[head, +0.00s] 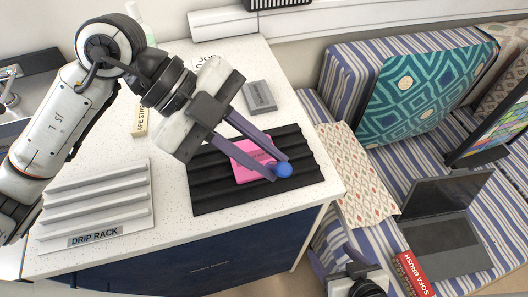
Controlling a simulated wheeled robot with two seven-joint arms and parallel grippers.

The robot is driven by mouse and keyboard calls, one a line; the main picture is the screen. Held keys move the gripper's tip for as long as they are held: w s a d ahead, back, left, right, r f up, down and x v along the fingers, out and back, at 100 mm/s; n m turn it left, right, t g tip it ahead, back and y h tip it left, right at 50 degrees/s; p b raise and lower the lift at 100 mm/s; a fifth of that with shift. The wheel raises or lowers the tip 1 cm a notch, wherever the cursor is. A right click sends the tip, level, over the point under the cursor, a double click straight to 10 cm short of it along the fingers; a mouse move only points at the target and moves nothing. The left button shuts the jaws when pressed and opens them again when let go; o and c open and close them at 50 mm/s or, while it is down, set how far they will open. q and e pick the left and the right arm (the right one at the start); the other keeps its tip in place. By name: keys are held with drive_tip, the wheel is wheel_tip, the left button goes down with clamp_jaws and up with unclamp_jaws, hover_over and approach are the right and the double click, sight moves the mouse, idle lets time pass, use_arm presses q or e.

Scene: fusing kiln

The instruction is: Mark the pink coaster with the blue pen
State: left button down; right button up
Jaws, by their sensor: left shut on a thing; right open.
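The pink coaster (246,169) lies on a black ridged mat (215,191) near the counter's right end, partly covered by the fingers of my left gripper. My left gripper (279,167) reaches in from the upper left and is shut on a blue thing with a rounded end (284,170), which I take for the blue pen. It shows just right of the coaster's lower right corner; its height and any contact are unclear.
A white ridged drip rack (97,207) stands at the counter's left. A grey block (260,97) lies behind the mat, and a paper sign (208,54) is partly hidden by my arm. A laptop (440,230) and a red book (411,274) rest on the striped sofa at right.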

use_arm(q)
drive_tip(key=shift+a, duration=0.2)
drive_tip(key=shift+s+a, duration=0.1)
drive_tip(key=shift+a, duration=0.1)
drive_tip(key=shift+s+a+p, duration=0.1)
drive_tip(key=shift+a+p, duration=0.15)
drive_tip(key=shift+p, duration=0.05)
drive_tip(key=shift+s+a, duration=0.1)
drive_tip(key=shift+a, duration=0.15)
drive_tip(key=shift+s+a+p, duration=0.3)
drive_tip(key=shift+a, duration=0.6)
idle(0.4)
